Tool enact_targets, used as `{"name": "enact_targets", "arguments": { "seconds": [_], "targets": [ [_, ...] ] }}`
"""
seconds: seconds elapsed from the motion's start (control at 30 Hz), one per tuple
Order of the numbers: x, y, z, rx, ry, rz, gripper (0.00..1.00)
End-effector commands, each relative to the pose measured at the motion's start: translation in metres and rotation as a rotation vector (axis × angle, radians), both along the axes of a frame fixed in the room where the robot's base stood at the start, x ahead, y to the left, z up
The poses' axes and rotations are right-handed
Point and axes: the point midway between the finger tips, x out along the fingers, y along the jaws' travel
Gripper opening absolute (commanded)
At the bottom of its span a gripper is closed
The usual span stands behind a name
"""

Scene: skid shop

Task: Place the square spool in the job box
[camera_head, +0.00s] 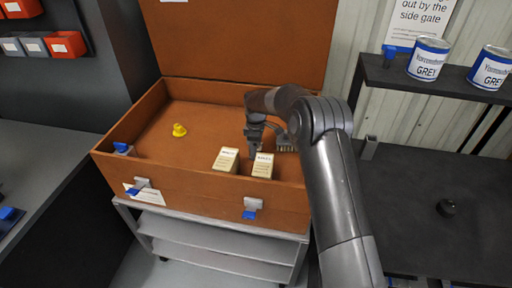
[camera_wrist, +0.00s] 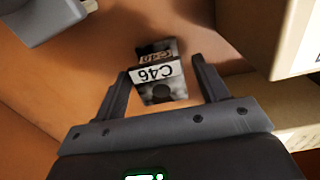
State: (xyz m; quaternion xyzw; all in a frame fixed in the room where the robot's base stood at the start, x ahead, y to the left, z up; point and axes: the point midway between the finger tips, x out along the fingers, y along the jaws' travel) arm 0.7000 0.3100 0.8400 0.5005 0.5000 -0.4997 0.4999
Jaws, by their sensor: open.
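The job box (camera_head: 135,168) is a large orange-brown chest with its lid raised, on a grey trolley. My gripper (camera_head: 254,142) is inside it, low behind two cream cartons. In the wrist view my gripper (camera_wrist: 161,70) has its fingers apart.
Cream cartons (camera_head: 226,160) (camera_head: 263,165) stand at the box's front wall; carton faces (camera_wrist: 255,35) crowd the gripper's right in the wrist view. A yellow duck-like item (camera_head: 179,130) sits left inside. Paint tins (camera_head: 428,60) stand on a shelf.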

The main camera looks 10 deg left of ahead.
Motion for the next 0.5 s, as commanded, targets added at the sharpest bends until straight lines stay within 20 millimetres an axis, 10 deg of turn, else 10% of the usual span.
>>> {"name": "enact_targets", "arguments": {
  "seconds": [0.5],
  "targets": [
    [0.001, 0.0, 0.075, 0.002, -0.003, 0.0, 0.67]
  ]
}}
